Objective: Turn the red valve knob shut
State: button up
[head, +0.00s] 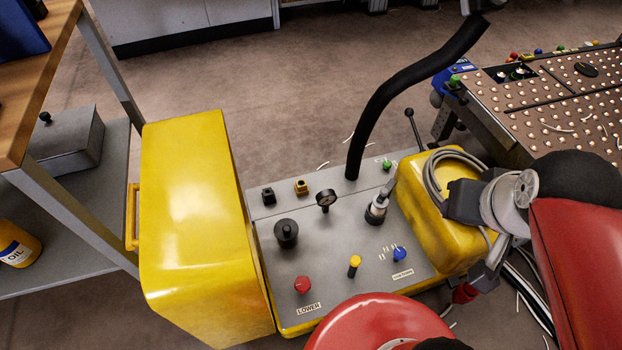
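The red valve knob (302,285) is small and round. It stands on the grey control panel (325,255), near its front edge, just above a label reading "LOWER". It is in plain sight, and nothing touches it. How far it is turned cannot be told. Grey and dark parts at the end of my red arm, where my gripper (464,202) seems to be, show at the right over a yellow housing. They are well apart from the knob, to its right and farther back. I cannot make out the fingers or anything held.
A yellow cover (195,225) stands upright along the panel's left. A black knob (286,233), gauge (326,200), yellow knob (354,265) and blue knob (399,253) share the panel. A black hose (385,95) rises behind. A yellow housing (425,215) with coiled cable stands right.

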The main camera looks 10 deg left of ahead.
aim_at(302, 285)
jog(key=k+j+u, duration=0.1)
jog(key=u, duration=0.25)
jog(key=j+u, duration=0.1)
jog(key=u, duration=0.25)
jog(key=k+j+u, duration=0.15)
jog(key=u, duration=0.2)
